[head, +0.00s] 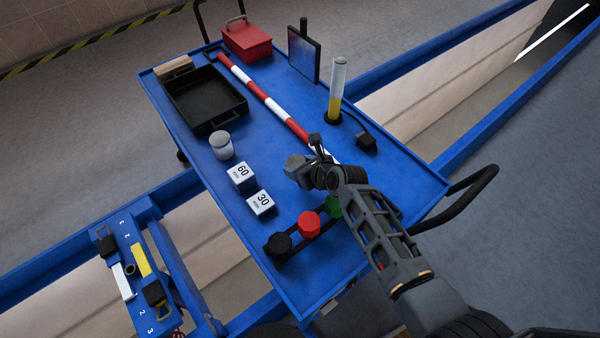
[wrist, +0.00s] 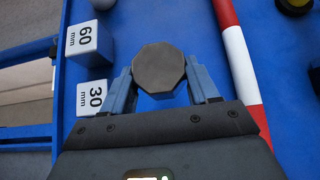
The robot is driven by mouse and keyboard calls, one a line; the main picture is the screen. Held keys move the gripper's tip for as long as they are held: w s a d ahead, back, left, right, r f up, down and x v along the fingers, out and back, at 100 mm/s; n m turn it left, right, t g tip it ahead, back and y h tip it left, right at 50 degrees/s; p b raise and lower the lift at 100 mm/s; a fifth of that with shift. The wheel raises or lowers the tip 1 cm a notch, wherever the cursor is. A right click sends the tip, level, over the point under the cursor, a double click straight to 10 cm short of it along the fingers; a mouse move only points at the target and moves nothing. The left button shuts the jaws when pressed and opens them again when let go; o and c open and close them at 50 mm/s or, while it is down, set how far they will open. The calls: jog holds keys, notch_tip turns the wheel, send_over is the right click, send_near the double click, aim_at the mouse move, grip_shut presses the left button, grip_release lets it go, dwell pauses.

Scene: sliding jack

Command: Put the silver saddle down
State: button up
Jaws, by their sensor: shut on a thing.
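The silver saddle (head: 297,166) is a dark grey, octagonal piece with a flat top. In the wrist view the saddle (wrist: 160,68) sits between the two blue-grey fingers of my gripper (wrist: 158,84), which is shut on it. In the head view my gripper (head: 312,174) is over the middle right of the blue cart top (head: 265,172). I cannot tell whether the saddle's underside touches the cart. A dark rack on the cart's near side carries a black saddle (head: 279,243), a red saddle (head: 309,223) and a green saddle (head: 333,206), the green partly hidden by my arm.
White blocks marked 60 (head: 240,176) and 30 (head: 261,203) stand left of my gripper. A red-white striped bar (head: 262,97) runs behind it. A black tray (head: 205,100), grey jar (head: 221,146), yellow-filled cylinder (head: 336,92) and red box (head: 247,41) lie farther off.

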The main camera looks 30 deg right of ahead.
jog(key=shift+f, duration=1.5)
jog(key=shift+f+b, duration=0.1)
jog(key=shift+b, duration=0.2)
jog(key=o, duration=1.3)
jog(key=shift+c, duration=0.2)
jog(key=p+v, duration=0.2)
jog(key=v, duration=1)
jog(key=shift+s, duration=0.1)
